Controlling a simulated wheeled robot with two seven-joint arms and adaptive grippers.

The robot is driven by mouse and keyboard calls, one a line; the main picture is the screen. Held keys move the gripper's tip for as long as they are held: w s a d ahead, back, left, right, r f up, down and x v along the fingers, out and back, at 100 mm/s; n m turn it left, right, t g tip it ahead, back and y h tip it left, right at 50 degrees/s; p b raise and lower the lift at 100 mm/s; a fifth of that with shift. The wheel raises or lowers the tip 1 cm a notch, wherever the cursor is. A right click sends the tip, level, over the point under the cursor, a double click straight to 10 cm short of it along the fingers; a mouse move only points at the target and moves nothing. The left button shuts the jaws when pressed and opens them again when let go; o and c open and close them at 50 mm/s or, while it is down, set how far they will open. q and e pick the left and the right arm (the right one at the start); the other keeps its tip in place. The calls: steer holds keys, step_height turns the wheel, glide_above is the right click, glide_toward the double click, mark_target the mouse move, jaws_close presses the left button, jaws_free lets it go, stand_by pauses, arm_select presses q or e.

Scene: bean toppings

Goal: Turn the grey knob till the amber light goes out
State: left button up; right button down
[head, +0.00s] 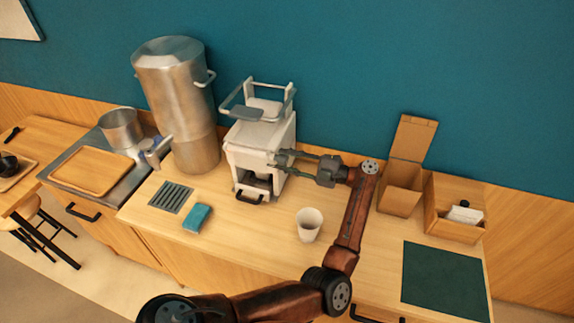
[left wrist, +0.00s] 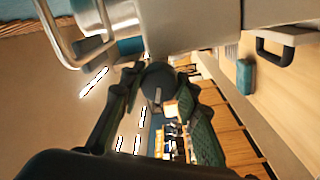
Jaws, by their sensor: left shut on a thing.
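The white machine (head: 262,135) with a grey lid stands on the counter against the blue wall. My left gripper (head: 279,162) reaches its right side from the right, fingers level. In the left wrist view, the grey knob (left wrist: 158,78) is a dark round shape with a paler mark on its face. It sits between the fingertips of my left gripper (left wrist: 157,84), which are shut on it. In the head view the fingers and machine hide the knob. I cannot make out an amber light in either view. My right gripper is not in view.
A tall metal urn (head: 178,100) stands left of the machine. Wooden boxes (head: 400,188) and a dark mat (head: 446,281) are at right.

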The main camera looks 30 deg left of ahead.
arm_select(q)
steer(key=n+b, duration=0.1)
steer(key=n, duration=0.1)
steer(key=n+b, duration=0.1)
steer(key=b, duration=0.1)
steer(key=n+b, duration=0.2)
steer(key=shift+f+n, duration=0.25)
steer(key=shift+n, duration=0.05)
steer(key=shift+r+n+b, duration=0.2)
steer(key=shift+n+b, duration=1.25)
steer(key=shift+n, duration=0.05)
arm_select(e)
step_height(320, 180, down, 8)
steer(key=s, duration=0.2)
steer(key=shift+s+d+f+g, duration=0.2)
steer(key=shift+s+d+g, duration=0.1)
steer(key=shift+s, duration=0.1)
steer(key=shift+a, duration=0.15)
arm_select(q)
steer(key=o, duration=1.2)
steer(key=shift+c, duration=0.2)
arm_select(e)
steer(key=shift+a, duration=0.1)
arm_select(q)
steer(key=shift+w+d, duration=0.1)
steer(key=shift+d, duration=0.05)
steer(key=v, duration=1.1)
steer(key=shift+w+d, duration=0.15)
steer(key=shift+d, duration=0.2)
steer(key=shift+r, duration=0.15)
